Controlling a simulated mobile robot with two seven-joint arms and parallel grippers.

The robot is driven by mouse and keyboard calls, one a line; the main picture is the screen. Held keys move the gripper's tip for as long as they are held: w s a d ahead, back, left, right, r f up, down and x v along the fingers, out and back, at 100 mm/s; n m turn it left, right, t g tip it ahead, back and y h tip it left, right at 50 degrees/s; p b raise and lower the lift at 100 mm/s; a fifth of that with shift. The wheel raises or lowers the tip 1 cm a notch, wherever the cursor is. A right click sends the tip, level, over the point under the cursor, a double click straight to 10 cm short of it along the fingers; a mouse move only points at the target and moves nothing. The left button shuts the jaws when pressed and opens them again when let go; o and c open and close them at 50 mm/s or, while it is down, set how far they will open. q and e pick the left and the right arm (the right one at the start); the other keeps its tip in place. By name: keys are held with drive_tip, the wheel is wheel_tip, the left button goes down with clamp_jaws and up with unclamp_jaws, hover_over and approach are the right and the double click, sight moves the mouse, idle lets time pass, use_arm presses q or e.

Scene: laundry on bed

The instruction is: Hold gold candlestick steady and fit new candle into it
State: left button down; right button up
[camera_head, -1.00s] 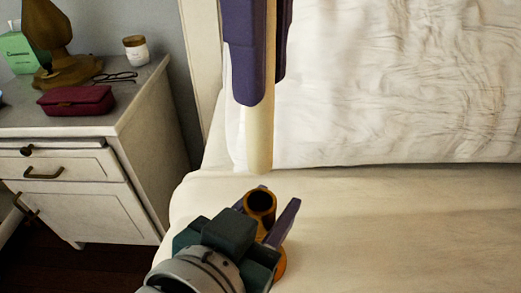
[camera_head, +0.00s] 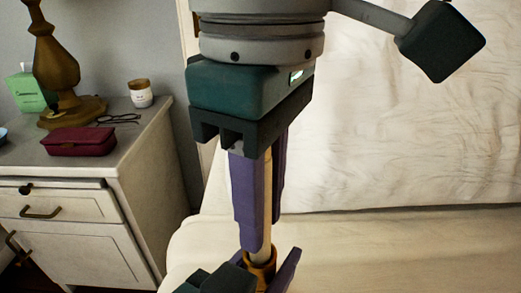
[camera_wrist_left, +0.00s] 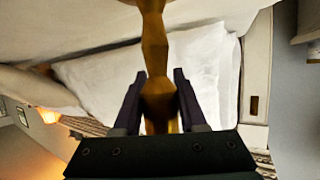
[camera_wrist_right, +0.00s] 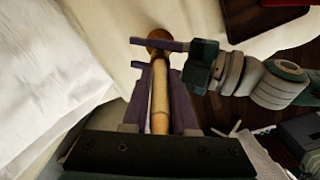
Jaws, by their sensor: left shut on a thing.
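The gold candlestick (camera_wrist_left: 155,55) is between the fingers of my left gripper (camera_wrist_left: 160,92), which is shut on it. In the head view the candlestick's cup (camera_head: 262,272) shows at the bottom edge beside my left gripper's finger; its base is out of that view. The cream candle (camera_head: 267,210) stands upright with its lower end at the cup's mouth, apparently inside it. My right gripper (camera_head: 262,245) points down with a finger on each side of the candle. The candle (camera_wrist_right: 160,95) also runs between these fingers in the right wrist view; whether they press on it is unclear.
The bed (camera_head: 400,240) lies under and right of the candlestick, with white bedding (camera_head: 410,140) behind. A white nightstand (camera_head: 75,230) on the left bears a lamp (camera_head: 62,80), a maroon case (camera_head: 80,141), a jar (camera_head: 140,94) and glasses (camera_head: 118,119).

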drive_tip(key=o, duration=0.4)
drive_tip(key=shift+c, duration=0.2)
wheel_tip(320, 180, up, 12)
drive_tip(key=shift+r, duration=0.2)
use_arm(q)
drive_tip(key=shift+c, duration=1.9)
unclamp_jaws()
